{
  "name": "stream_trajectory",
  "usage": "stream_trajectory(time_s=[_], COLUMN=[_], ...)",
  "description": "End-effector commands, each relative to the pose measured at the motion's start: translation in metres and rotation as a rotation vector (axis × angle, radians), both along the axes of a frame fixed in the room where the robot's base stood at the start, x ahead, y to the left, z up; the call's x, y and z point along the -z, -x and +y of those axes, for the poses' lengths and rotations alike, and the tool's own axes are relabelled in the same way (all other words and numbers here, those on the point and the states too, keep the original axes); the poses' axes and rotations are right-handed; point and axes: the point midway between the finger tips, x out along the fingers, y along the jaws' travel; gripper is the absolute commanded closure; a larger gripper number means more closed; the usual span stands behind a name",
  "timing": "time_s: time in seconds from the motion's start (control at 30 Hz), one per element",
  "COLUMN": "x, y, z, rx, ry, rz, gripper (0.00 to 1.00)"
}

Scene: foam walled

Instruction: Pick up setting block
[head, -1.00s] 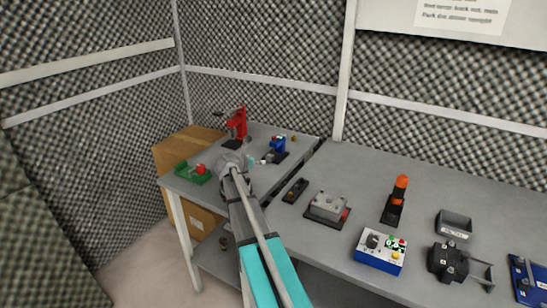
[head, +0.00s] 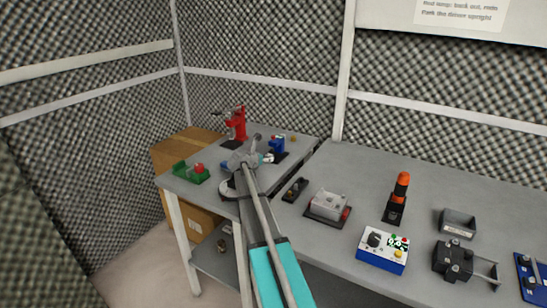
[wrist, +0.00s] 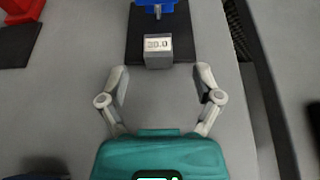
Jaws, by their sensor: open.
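The setting block is a small grey block (wrist: 158,52) marked with what reads as "30.0", in the wrist view. It sits at the near end of a black base plate (wrist: 137,32), just in front of a blue device (wrist: 155,4). My gripper (wrist: 160,78) is open and empty, its two fingers spread to either side and just short of the block, apart from it. In the head view my gripper (head: 262,159) is beside the blue device (head: 277,145) on the left table; the block is too small or covered to make out there.
A red press-like tool (head: 236,124) stands behind to the left, and a green tray (head: 190,174) lies near the left edge. A dark gap (wrist: 240,35) runs right of the block between the tables. A blue control box (head: 382,250) stands further right.

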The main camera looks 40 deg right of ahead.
Motion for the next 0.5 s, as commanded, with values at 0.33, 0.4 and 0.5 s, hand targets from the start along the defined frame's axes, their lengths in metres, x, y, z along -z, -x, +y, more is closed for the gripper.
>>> stream_trajectory(time_s=[0.33, 0.4, 0.5], x=[0.008, 0.011, 0.016], y=[-0.011, -0.016, -0.02], z=[-0.014, -0.02, -0.03], rx=[-0.001, -0.001, 0.0], ry=[0.0, 0.0, 0.0], rz=[0.0, 0.0, 0.0], gripper=[0.17, 0.17, 0.17])
